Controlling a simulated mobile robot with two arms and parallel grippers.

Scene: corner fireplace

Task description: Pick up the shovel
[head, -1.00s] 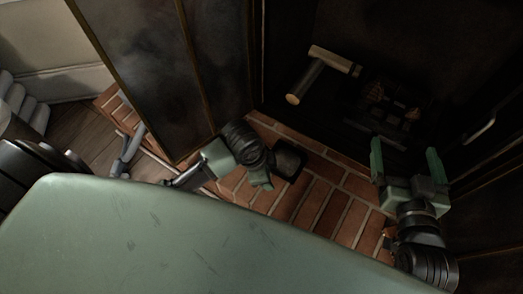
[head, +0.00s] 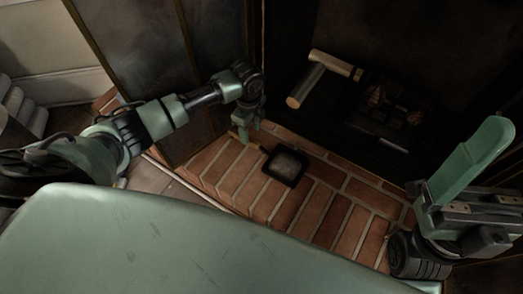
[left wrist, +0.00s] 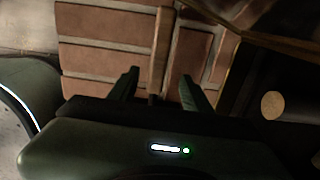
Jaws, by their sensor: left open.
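A small dark square pan with a grey inside, which looks like the shovel (head: 285,166), lies on the brick hearth in the head view. Its handle is not clear there. My left gripper (head: 247,132) is open, pointing down just up and left of the pan. In the left wrist view, my left gripper's two fingers (left wrist: 159,88) are spread above brick, with nothing clearly held. A narrow brownish strip shows between them; I cannot tell whether it is a handle or a brick edge. My right gripper (head: 465,165) is at the right, away from the pan; its opening is unclear.
Logs (head: 320,78) lie in the dark fireplace behind the brick hearth (head: 325,205). A dark glass screen panel (head: 135,45) with a brass-coloured frame stands left, close to my left arm. The hearth right of the pan is clear.

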